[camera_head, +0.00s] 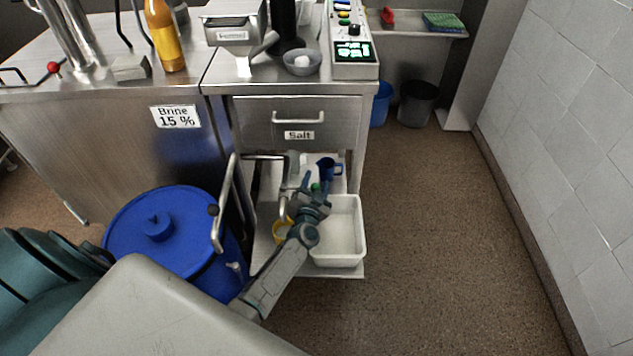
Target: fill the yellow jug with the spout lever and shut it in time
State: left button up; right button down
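The yellow jug (281,231) stands on the low shelf of the steel cabinet, partly hidden behind my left arm. A curved metal spout (284,209) comes down just above it. A pale tap body (293,170) on a horizontal pipe is above the spout. My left gripper (315,184) is in front of the tap, with a small green piece, perhaps the lever's end, between its fingers. I cannot tell whether the fingers are closed on it. The level inside the jug is hidden. My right gripper is out of view.
A white tub (343,232) stands right of my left arm, and a blue cup (328,168) is behind the gripper. A blue lidded drum (170,235) stands left, near a vertical metal handle (225,200). A drawer marked Salt (298,118) is above. The floor at right is clear.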

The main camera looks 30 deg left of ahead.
pick_arm(q)
jog(key=shift+w, duration=0.1)
jog(key=shift+s, duration=0.2)
jog(key=p+v, duration=0.1)
jog(key=v, duration=0.9)
jog(key=shift+s, duration=0.2)
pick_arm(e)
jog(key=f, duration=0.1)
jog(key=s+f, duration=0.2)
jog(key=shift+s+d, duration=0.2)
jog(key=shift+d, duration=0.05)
pick_arm(q)
jog(key=shift+d, duration=0.1)
